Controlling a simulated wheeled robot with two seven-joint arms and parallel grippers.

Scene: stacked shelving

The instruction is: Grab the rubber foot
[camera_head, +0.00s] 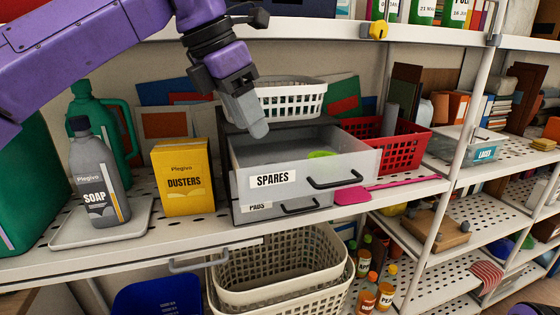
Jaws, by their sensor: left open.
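I cannot make out a rubber foot for certain in the head view. The drawer labelled SPARES (272,180) is pulled open on the middle shelf. A bright green item (322,154) shows inside it, partly cut off by the front wall; much of the drawer floor behind that wall is hidden. My left gripper (258,128) is open, pointing down above the left back part of the open drawer. Its fingers overlap in this view, and nothing shows between them. My right gripper is not in view.
A white basket (289,98) stands behind my left gripper, and a red basket (408,153) is right of the drawer. A pink spatula (352,196) lies by the drawer's front. The yellow DUSTERS box (185,178) and SOAP bottle (97,180) stand left. The upper shelf (320,28) runs overhead.

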